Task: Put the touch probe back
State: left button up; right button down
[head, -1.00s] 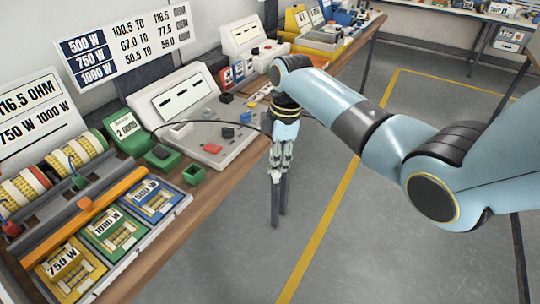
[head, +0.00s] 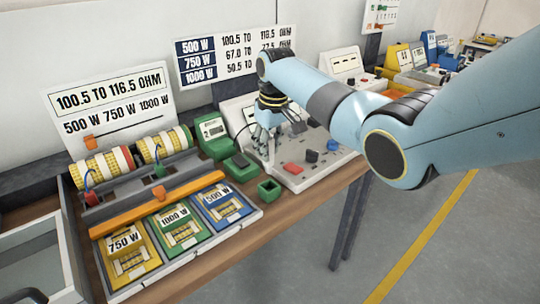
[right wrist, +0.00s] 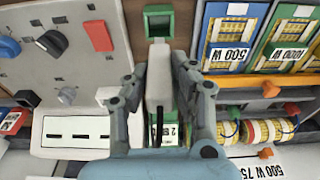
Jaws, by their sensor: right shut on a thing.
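My right gripper (head: 262,150) points down over the left part of the grey tester panel. In the right wrist view its fingers (right wrist: 160,82) are shut on the touch probe (right wrist: 158,72), a pale grey body with a black cable. The probe is mostly hidden in the head view. A small square green holder (head: 270,190) with a dark open top stands at the table's front edge. It shows beyond the probe's end in the right wrist view (right wrist: 158,10). The probe looks apart from it. My left gripper is not in view.
A green meter (head: 213,132) and a dark-topped green block (head: 240,160) stand left of the gripper. The tester panel (head: 322,172) carries a red switch and dark knobs. Left are wound coils (head: 100,165) and a tray of coloured cards (head: 180,230).

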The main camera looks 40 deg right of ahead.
aim_at(269, 173)
jog(key=shift+f+b, duration=0.95)
notch_tip(269, 173, down, 2)
jog(key=b, duration=0.3)
jog(key=shift+f, duration=0.25)
jog(key=shift+f+b, duration=0.5)
jog(key=shift+f, duration=1.1)
jog(key=c, duration=1)
grip_release()
jog(key=shift+r, duration=0.25)
jog(key=r, duration=0.3)
jog(key=s+r, duration=0.1)
jog(key=r, duration=0.7)
jog(key=shift+s+d+r, duration=0.1)
jog(key=shift+s+r, duration=0.1)
jog(key=shift+s, duration=0.05)
